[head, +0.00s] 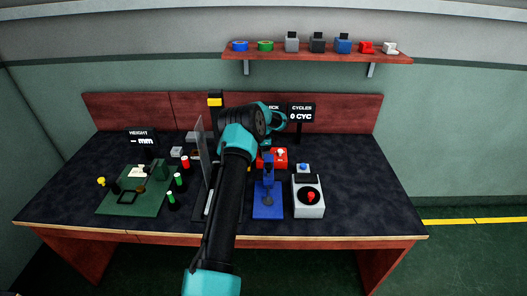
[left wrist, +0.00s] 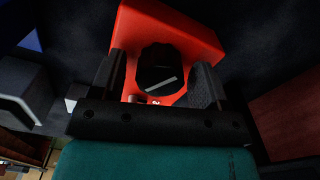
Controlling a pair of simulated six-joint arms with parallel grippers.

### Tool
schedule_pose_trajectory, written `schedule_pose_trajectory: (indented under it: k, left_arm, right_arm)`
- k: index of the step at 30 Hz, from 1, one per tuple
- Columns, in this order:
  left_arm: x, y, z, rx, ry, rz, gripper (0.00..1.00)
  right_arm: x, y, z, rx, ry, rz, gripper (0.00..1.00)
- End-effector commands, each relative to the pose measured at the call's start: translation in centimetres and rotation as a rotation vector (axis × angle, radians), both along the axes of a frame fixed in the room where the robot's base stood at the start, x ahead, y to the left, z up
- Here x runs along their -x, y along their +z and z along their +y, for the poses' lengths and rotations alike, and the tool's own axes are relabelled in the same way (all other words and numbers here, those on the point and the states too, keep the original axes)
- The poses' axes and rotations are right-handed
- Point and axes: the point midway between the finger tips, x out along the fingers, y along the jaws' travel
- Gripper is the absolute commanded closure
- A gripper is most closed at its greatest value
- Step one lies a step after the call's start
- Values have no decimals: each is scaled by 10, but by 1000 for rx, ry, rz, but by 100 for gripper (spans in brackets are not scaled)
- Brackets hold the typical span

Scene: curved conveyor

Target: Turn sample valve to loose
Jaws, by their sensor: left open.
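A red box (head: 265,161) stands on the table near the middle in the head view, partly hidden behind my left arm. In the left wrist view the red box (left wrist: 190,40) carries a dark round knob (left wrist: 158,62) with a pale slanted line, apparently the sample valve. A small white mark shows beside the knob, too small to read. My left gripper (left wrist: 157,80) is open, with one finger on each side of the knob. I cannot tell whether the fingers touch it. In the head view my left gripper is mostly hidden behind its own arm. My right gripper is not in view.
A blue stand (head: 268,205) and a grey box with a red knob (head: 309,200) are in front of the red box. A green board (head: 115,208) lies at left. A cycle display (head: 302,112) stands behind. The table's right side is clear.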

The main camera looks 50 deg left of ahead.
Motion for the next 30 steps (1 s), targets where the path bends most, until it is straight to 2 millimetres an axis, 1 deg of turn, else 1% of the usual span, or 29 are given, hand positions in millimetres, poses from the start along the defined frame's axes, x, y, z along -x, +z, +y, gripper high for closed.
schedule_pose_trajectory:
  k: [7, 22, 30]
  left_arm:
    - [0, 0, 0, 0, 0, 0, 32]
    - [0, 0, 0, 0, 0, 0, 80]
    - [0, 0, 0, 0, 17, 0, 80]
  right_arm:
    - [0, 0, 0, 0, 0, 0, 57]
    - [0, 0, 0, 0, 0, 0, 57]
    - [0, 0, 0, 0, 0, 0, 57]
